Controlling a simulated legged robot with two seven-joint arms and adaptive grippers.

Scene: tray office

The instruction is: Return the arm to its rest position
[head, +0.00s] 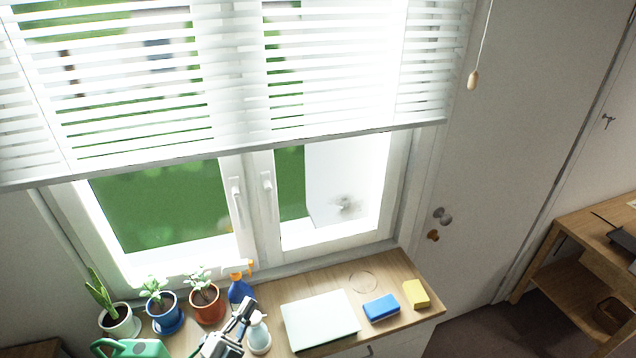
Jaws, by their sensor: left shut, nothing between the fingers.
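My left gripper (246,308) shows at the bottom of the head view, left of centre. It is shut and holds nothing. It is in front of the wooden top (405,318) under the window, close to a pale spray bottle (259,334) and a blue spray bottle with an orange head (240,290). I cannot tell whether it touches either bottle. My right gripper is not in view.
Potted plants (207,306) and a green watering can (140,348) stand left of the gripper. A pale flat board (320,319), a blue sponge (381,308) and a yellow sponge (415,293) lie to the right. Lowered blinds (230,80) hang above. A wooden shelf (570,285) stands far right.

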